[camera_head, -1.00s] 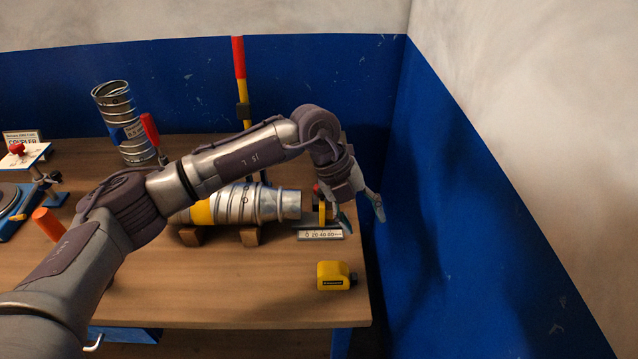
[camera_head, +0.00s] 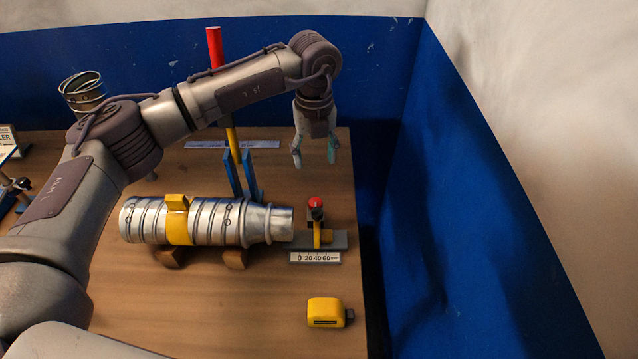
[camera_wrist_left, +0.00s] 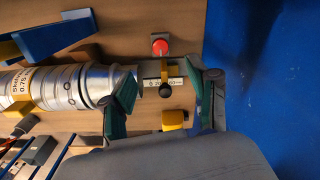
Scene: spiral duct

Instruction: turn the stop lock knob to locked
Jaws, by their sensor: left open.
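A small yellow stop (camera_head: 317,236) stands on a grey rail (camera_head: 338,241) with a white scale, to the right of the silver duct (camera_head: 205,220). A red knob (camera_head: 316,203) and a dark knob (camera_head: 317,215) show at the stop; I cannot tell which is the lock knob or whether it is locked. In the left wrist view the red knob (camera_wrist_left: 160,46) and black knob (camera_wrist_left: 166,90) appear apart. My left gripper (camera_head: 314,158) is open and empty, pointing down, above the red knob in the picture and apart from it. Its fingers frame the black knob in the left wrist view.
The duct rests on wooden cradles (camera_head: 234,259) in front of blue uprights (camera_head: 233,172) and a red-and-yellow lever (camera_head: 216,50). A yellow tape measure (camera_head: 325,312) lies near the front. A blue wall (camera_head: 450,230) closes the right side.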

